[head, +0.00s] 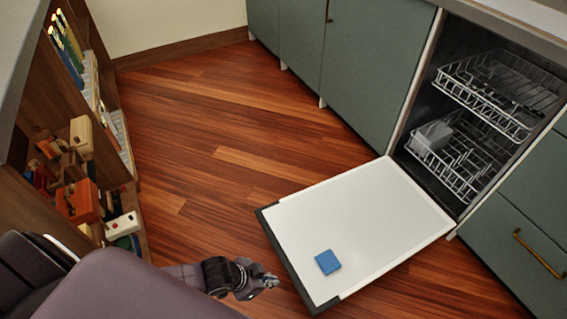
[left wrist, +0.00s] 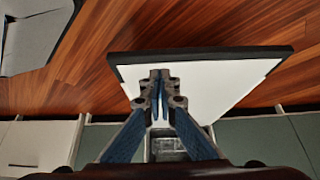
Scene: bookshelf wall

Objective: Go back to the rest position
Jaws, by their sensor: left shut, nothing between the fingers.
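My left gripper (head: 270,281) is low at the bottom middle of the head view, to the left of the open dishwasher door. In the left wrist view its two fingers (left wrist: 160,78) are together with nothing between them, and the white door shows behind them. My right gripper is in neither view.
The white dishwasher door (head: 380,215) lies open over the wooden floor, with a blue block (head: 327,262) on it. Two wire racks (head: 497,95) are inside the dishwasher. A bookshelf with toys (head: 82,200) stands at the left. The floor (head: 215,120) between is clear.

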